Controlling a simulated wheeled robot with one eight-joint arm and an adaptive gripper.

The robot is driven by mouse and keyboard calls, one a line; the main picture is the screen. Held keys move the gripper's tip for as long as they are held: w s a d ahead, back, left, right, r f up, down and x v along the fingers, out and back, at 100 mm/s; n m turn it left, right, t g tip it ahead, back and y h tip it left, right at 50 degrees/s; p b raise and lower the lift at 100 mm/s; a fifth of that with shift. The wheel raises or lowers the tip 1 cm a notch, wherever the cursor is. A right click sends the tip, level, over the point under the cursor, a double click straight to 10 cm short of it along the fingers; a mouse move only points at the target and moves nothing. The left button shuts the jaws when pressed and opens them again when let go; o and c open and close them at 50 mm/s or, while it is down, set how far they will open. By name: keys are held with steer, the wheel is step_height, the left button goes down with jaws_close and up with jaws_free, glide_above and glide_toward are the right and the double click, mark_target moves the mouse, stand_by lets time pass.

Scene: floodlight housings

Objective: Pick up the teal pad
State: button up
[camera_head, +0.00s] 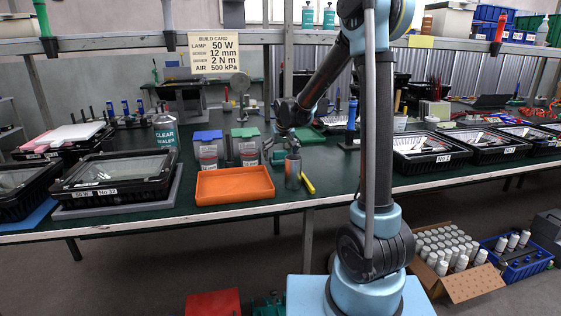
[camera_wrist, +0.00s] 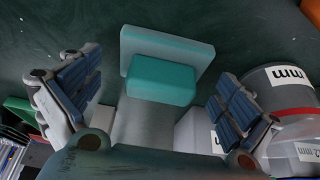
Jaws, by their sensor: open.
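The teal pad (camera_wrist: 162,80) is a small rounded block in the middle of the wrist view. It rests against a larger pale grey-teal slab (camera_wrist: 165,45). My gripper (camera_wrist: 158,92) has its two blue-ribbed fingers wide apart, one on each side of the pad, with gaps between. Nothing is held. In the head view my gripper (camera_head: 283,158) hangs low over the green bench, behind the right end of the orange tray. I cannot make out the teal pad in the head view.
The orange tray (camera_head: 236,185) lies in front at left. A grey cylinder (camera_head: 293,172) and a yellow-handled tool (camera_head: 308,184) are close beside my gripper. Labelled tubs (camera_wrist: 285,90) sit near the right finger.

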mark_target(280, 151)
steer(key=c, duration=1.1)
steer(key=shift+c, duration=0.2)
steer(key=shift+r, duration=0.1)
step_height(280, 151, up, 10)
steer(key=shift+f, duration=0.1)
